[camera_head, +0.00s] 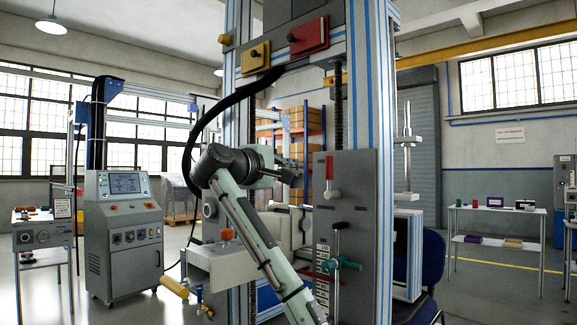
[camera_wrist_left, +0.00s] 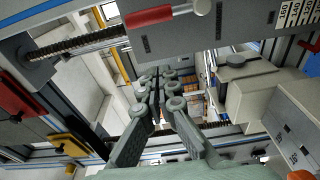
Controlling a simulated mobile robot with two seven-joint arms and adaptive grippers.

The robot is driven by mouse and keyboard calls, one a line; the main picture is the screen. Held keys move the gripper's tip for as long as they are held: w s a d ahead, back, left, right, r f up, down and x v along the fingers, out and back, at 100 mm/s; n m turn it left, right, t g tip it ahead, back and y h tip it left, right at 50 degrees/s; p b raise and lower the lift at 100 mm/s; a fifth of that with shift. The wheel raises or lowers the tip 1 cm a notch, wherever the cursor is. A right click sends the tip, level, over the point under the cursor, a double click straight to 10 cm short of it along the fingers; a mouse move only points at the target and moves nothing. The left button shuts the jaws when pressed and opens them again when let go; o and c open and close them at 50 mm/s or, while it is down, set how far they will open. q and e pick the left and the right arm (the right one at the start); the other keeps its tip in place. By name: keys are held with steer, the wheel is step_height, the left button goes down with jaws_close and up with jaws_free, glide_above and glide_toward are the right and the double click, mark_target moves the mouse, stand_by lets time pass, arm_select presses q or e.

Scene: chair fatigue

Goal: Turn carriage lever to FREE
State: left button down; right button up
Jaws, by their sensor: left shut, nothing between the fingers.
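A lever with a red handle (camera_head: 330,168) and a pale round hub (camera_head: 334,194) is on the grey carriage plate (camera_head: 359,180) of the tall machine. The red handle points up in the head view. In the left wrist view the red handle (camera_wrist_left: 148,17) lies along the top edge. My left gripper (camera_head: 294,173) is just left of the plate, at about the handle's height, apart from the lever. Its fingers are shut and empty, and they also show in the left wrist view (camera_wrist_left: 155,80). No FREE marking is readable. My right gripper is out of view.
A teal lever (camera_head: 343,264) and a numbered scale (camera_head: 322,262) sit lower on the machine. A pale block (camera_head: 222,264) juts out at the lower left. Red (camera_head: 308,37) and yellow (camera_head: 256,57) boxes are above. A blue chair (camera_head: 430,262) stands at right.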

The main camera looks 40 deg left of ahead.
mark_target(329, 175)
arm_select(q)
steer(key=w, duration=0.5)
steer(key=shift+w+p, duration=0.25)
steer(key=shift+p, duration=0.15)
steer(key=d, duration=0.1)
steer(key=s+d, duration=0.1)
steer(key=d, duration=0.1)
steer(key=shift+s+d, duration=0.2)
steer(key=shift+d, duration=0.1)
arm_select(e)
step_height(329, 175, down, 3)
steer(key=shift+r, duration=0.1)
arm_select(q)
steer(key=shift+w, duration=0.1)
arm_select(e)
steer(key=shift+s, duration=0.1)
